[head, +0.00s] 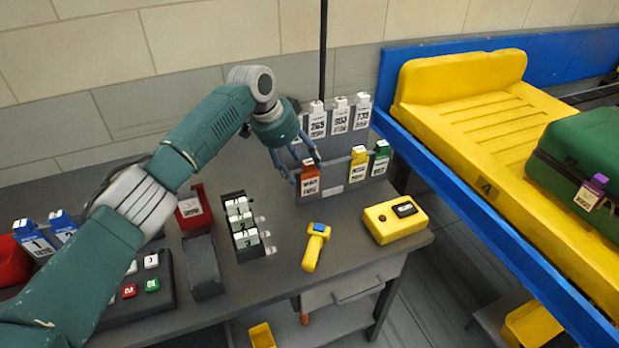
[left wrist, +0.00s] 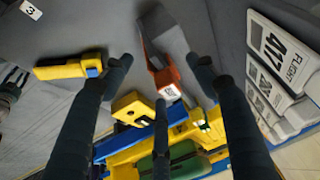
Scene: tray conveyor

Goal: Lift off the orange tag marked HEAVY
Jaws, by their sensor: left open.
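The orange tag (head: 310,180) hangs at the left end of the front row of a grey tag rack (head: 336,188). It has a white label, but I cannot read HEAVY on it. In the left wrist view the orange tag (left wrist: 166,82) shows between my spread fingers. My left gripper (head: 297,160) is open and empty, just above and beside the tag; its fingers (left wrist: 161,68) do not clearly touch it. My right gripper is out of view.
Yellow (head: 358,155) and green (head: 380,158) tags share the front row; white tags (head: 340,114) stand behind. A yellow scanner (head: 316,248), a yellow box (head: 395,220) and a black stamp rack (head: 240,225) are on the bench. A conveyor with a yellow tray (head: 480,120) is right.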

